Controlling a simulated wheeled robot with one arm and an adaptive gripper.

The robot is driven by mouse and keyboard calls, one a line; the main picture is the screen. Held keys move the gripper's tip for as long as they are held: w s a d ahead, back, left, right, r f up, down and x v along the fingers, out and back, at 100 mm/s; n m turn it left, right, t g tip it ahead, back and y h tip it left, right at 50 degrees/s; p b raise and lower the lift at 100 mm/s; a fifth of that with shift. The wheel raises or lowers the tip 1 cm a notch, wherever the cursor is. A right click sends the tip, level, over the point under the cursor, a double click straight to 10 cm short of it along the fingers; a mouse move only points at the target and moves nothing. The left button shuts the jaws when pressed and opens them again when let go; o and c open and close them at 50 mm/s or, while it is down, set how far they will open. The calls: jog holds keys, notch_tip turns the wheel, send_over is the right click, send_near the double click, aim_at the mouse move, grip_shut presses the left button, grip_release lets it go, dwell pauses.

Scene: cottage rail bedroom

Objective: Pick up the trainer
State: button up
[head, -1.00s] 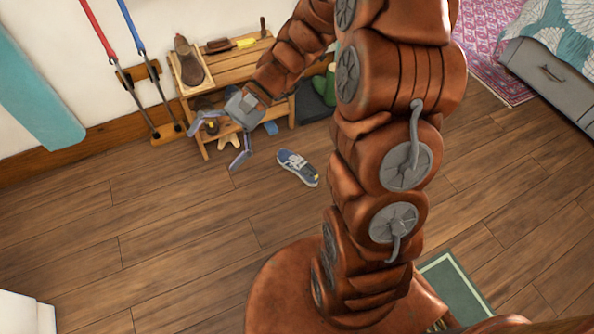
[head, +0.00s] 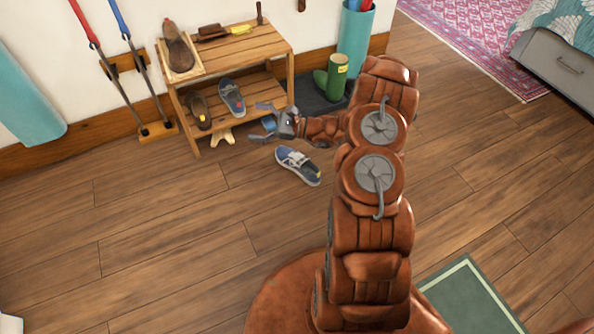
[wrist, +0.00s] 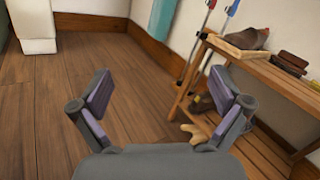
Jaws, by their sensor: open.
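A blue-grey trainer (head: 298,166) with a white sole and a yellow patch lies on the floor in front of the wooden rack in the head view. A similar trainer (head: 231,97) stands on the rack's lower shelf. My gripper (head: 261,122) is open and empty, just above and left of the floor trainer in the picture, apart from it. Its fingers point left, near the rack's right front leg.
The wooden rack (head: 250,46) holds a brown shoe (head: 178,47) on a tray and a brush on top. A dark brown shoe (head: 200,111) is on its lower shelf. A wooden Y-shaped piece (head: 222,136) lies underneath. Green boots (head: 336,75) stand to the right.

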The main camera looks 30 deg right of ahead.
jog(key=d+f+m+t+h+b, duration=0.25)
jog(key=d+f, duration=0.35)
jog(key=f, duration=0.3)
jog(key=d+f+m+t+h+b, duration=0.2)
jog(key=d+f+m+h+b, duration=0.15)
jog(key=d+f, duration=0.35)
jog(key=m+t+h+b, duration=0.2)
jog(key=m+h+b, duration=0.2)
jog(key=m+h, duration=0.15)
send_over(318, 179)
jog(key=s, duration=0.2)
notch_tip(318, 179, down, 20)
jog(key=r, duration=0.1)
jog(key=shift+h, duration=0.65)
notch_tip(318, 179, down, 8)
jog(key=b, duration=0.3)
jog(key=shift+w+d+f, duration=0.1)
jog(key=shift+d+f, duration=0.05)
jog(key=shift+f, duration=0.1)
jog(key=shift+w+r, duration=0.2)
jog(key=shift+w, duration=0.75)
jog(key=shift+w+a+f+b, duration=0.1)
jog(key=shift+w+a+b, duration=0.15)
jog(key=shift+w+b, duration=0.65)
jog(key=shift+w+a+f+b, duration=0.1)
jog(key=shift+w+a+b, duration=0.15)
jog(key=shift+w, duration=1.15)
jog(key=shift+w+r, duration=0.2)
jog(key=shift+w, duration=0.3)
jog(key=shift+c, duration=0.3)
